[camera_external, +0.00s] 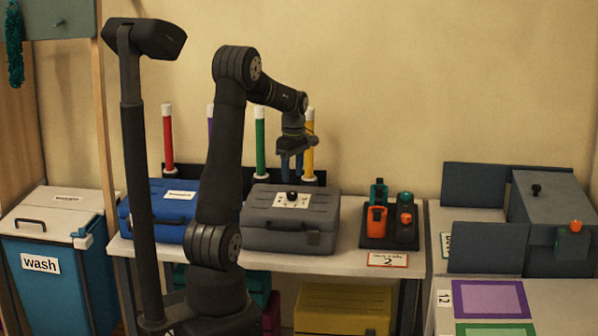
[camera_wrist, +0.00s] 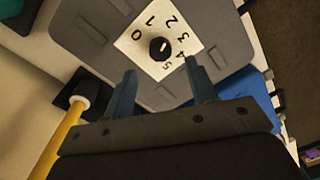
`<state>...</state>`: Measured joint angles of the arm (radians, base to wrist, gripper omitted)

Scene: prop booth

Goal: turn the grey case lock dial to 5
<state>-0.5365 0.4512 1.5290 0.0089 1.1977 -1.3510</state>
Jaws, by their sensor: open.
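The grey case (camera_external: 290,230) lies shut on the table, right of the blue case. Its lock dial (camera_external: 292,194) is a black knob on a white number plate on the lid. In the wrist view the dial (camera_wrist: 161,48) sits in the middle of the plate (camera_wrist: 140,38), with numbers 0 to 5 around it. A pale mark on the knob points to the upper right, roughly toward 2 or 3; I cannot tell which exactly. My gripper (camera_external: 291,165) is above the lid, pointing down. In the wrist view its fingers (camera_wrist: 160,80) are apart and empty, clear of the dial.
A blue case (camera_external: 160,218) is left of the grey case. Behind stand red (camera_external: 168,140), green (camera_external: 260,145) and yellow (camera_external: 308,145) posts. A dark tray (camera_external: 390,242) with orange and green items is at right. A blue wash bin (camera_external: 85,280) is at far left.

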